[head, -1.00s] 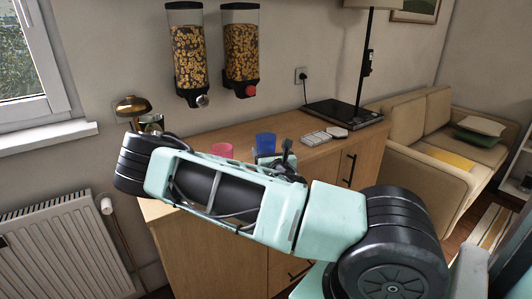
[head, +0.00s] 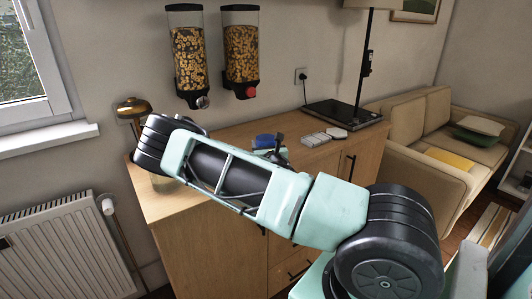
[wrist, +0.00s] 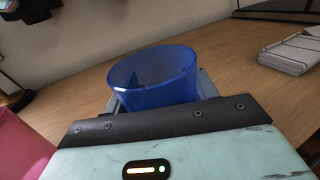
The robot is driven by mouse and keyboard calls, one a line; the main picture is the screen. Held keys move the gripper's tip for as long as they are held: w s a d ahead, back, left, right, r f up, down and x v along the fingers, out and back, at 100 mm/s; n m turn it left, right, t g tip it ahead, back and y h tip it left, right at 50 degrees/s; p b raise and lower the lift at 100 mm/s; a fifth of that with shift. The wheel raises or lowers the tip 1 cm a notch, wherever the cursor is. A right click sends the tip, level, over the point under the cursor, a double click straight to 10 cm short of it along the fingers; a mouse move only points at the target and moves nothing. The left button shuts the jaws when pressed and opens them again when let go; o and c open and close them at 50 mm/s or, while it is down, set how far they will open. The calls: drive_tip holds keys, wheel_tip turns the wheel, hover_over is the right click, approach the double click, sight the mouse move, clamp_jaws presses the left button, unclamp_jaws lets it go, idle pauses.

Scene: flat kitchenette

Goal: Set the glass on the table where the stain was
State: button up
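A blue cup (wrist: 155,82) stands upright just beyond my gripper (wrist: 158,103) in the wrist view. Grey finger parts show close on both sides of it; whether they press on it I cannot tell. In the head view only the cup's top (head: 264,140) shows above my arm, which hides most of my gripper. A pink cup (wrist: 15,150) is at the left edge of the wrist view, beside my gripper. No stain shows.
The wooden counter (head: 190,208) also holds a brass lamp (head: 133,106), pale stacked blocks (head: 318,138) and a dark tray (head: 340,112). Two cereal dispensers (head: 187,55) hang on the wall above. A sofa (head: 430,170) is at right.

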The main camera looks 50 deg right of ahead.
drive_tip(key=c, duration=0.7)
drive_tip(key=shift+r, duration=0.15)
